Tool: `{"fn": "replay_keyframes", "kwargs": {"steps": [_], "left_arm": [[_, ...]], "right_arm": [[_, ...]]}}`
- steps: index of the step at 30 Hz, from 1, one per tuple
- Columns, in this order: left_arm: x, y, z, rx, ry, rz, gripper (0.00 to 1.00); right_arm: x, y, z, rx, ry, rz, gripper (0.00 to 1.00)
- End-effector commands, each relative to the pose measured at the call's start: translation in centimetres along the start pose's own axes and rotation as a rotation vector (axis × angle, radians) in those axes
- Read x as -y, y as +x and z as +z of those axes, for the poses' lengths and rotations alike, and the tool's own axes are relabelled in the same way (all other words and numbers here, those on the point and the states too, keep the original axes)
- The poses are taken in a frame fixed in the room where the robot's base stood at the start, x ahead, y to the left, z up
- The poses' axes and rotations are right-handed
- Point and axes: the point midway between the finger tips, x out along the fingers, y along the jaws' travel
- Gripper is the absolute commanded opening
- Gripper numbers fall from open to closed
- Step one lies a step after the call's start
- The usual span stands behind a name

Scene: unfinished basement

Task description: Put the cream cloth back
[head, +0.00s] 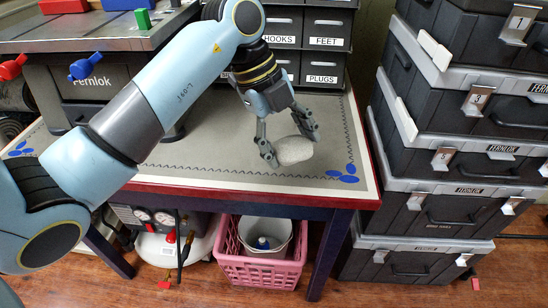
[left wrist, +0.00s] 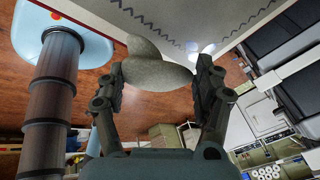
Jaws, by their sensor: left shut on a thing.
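The cream cloth (head: 295,151) is a pale, speckled, bunched lump over the front right part of the table's grey mat (head: 215,140). My left gripper (head: 291,147) reaches down from above, its two fingers closed on either side of the cloth. In the left wrist view the cloth (left wrist: 155,73) sits between the fingertips of the gripper (left wrist: 155,85), with a lobe sticking up. I cannot tell whether the cloth touches the mat. My right gripper is not in view.
Dark labelled drawers (head: 308,40) stand at the table's back. A Fernlok machine (head: 85,85) is at the back left. Stacked dark cases (head: 440,165) rise close to the table's right side. A pink basket (head: 258,272) with a bucket is below. Bare mat lies left of the gripper.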

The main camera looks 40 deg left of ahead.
Motion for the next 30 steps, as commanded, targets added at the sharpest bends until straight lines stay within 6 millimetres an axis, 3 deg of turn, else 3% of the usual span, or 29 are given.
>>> {"fn": "replay_keyframes", "kwargs": {"steps": [1, 6, 10, 17, 26, 27, 30], "left_arm": [[-0.5, 0.2, 1.2, 0.004, -0.002, 0.004, 0.39], [-1.2, 0.7, 3.1, -0.001, 0.0, 0.001, 0.39], [-1.4, 1.3, 3.6, -0.003, -0.001, 0.001, 0.39], [-2.3, 4.3, 4.4, -0.003, -0.001, 0.002, 0.39], [-2.3, 4.5, 4.5, -0.002, 0.001, 0.0, 0.39], [-2.3, 4.5, 4.5, -0.002, 0.001, 0.0, 0.71], [-2.3, 4.5, 4.5, -0.002, 0.001, 0.0, 0.84]], "right_arm": [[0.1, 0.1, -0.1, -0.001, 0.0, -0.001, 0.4], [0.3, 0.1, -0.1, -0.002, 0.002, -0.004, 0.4], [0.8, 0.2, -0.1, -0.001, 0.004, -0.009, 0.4], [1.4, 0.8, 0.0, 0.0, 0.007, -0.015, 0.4], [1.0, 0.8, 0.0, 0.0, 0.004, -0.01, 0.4], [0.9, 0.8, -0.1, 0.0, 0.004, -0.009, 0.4], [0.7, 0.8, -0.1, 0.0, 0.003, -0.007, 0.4]]}}
